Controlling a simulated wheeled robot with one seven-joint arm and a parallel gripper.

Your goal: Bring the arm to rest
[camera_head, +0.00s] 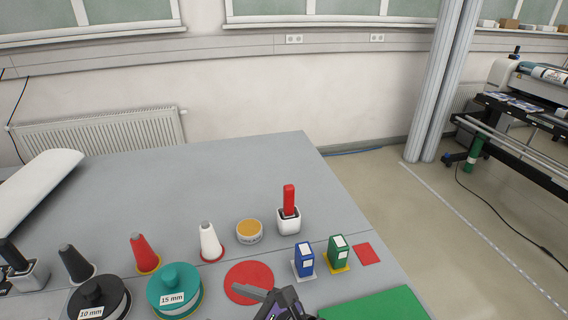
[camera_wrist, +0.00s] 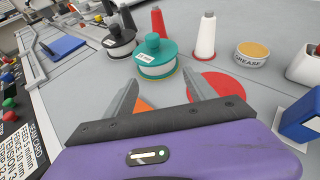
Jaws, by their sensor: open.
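My gripper (camera_wrist: 160,98) shows in the wrist view with its two grey fingers apart and nothing between them. In the head view, part of my gripper (camera_head: 281,297) shows at the bottom edge, over the table just below the red disc (camera_head: 248,283). In the wrist view the fingers point toward the teal spool (camera_wrist: 155,57), and the red disc (camera_wrist: 216,86) lies beyond the right finger. An orange patch shows between the fingers. The rest of my arm is out of view.
The grey table (camera_head: 200,180) holds a black spool (camera_head: 98,298), several cones, a grease tin (camera_head: 249,231), a white holder with a red handle (camera_head: 289,212), a blue box (camera_head: 304,259), a green box (camera_head: 338,253) and a green mat (camera_head: 375,305). The table's far part is clear.

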